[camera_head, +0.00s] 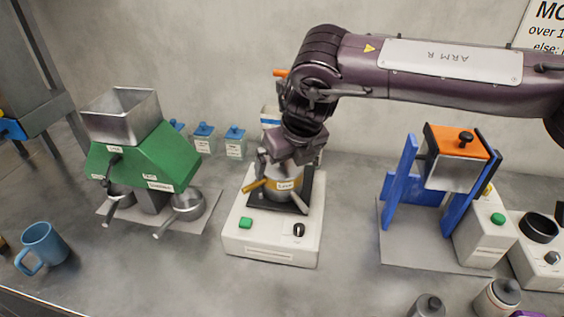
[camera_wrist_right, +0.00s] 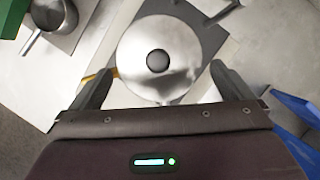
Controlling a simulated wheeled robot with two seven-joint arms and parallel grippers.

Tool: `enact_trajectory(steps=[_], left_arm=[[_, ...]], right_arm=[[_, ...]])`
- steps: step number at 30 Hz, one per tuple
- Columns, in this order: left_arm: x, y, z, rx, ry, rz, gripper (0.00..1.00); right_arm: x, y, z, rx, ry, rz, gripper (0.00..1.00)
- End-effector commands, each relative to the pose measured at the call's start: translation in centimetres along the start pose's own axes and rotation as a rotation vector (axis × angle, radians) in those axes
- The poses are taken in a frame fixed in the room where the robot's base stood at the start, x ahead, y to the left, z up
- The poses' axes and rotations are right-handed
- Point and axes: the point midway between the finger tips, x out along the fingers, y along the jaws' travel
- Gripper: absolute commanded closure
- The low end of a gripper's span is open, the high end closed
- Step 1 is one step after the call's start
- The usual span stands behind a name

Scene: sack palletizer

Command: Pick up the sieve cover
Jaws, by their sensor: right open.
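The sieve cover (camera_wrist_right: 158,50) is a round, shiny metal lid with a dark knob at its centre, seen from above in the right wrist view. My right gripper (camera_head: 276,172) is over the sieve in the head view and hides most of the cover. In the right wrist view its two fingers (camera_wrist_right: 158,82) are spread apart on either side of the cover's near part, with nothing held between them. My left gripper does not show.
A green splitter (camera_head: 140,158) with a steel hopper and metal pans stands to the left. A blue mug (camera_head: 42,246) is at far left. A blue frame with an orange-topped box (camera_head: 456,160) stands to the right. Small blue-lidded jars (camera_head: 204,140) stand behind.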

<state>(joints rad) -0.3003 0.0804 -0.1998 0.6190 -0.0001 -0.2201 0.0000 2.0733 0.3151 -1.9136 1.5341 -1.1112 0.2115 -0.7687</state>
Motion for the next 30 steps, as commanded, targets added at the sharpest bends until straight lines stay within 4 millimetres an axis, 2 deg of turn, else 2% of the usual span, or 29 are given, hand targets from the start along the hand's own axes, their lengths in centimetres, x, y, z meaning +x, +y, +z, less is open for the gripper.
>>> enact_trajectory(steps=[6, 15, 25, 30], left_arm=[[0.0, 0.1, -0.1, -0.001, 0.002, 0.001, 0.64], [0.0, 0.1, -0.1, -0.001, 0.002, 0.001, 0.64], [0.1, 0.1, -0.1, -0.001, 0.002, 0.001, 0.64], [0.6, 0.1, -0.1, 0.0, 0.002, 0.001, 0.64]], right_arm=[[0.2, 0.0, 0.0, 0.0, 0.0, 0.0, 0.0], [0.1, 0.0, 0.0, 0.001, 0.0, 0.0, 0.38], [-0.1, 0.0, 0.1, 0.001, -0.002, 0.0, 0.39], [-1.3, 0.0, 0.7, 0.002, -0.003, 0.001, 0.39]])
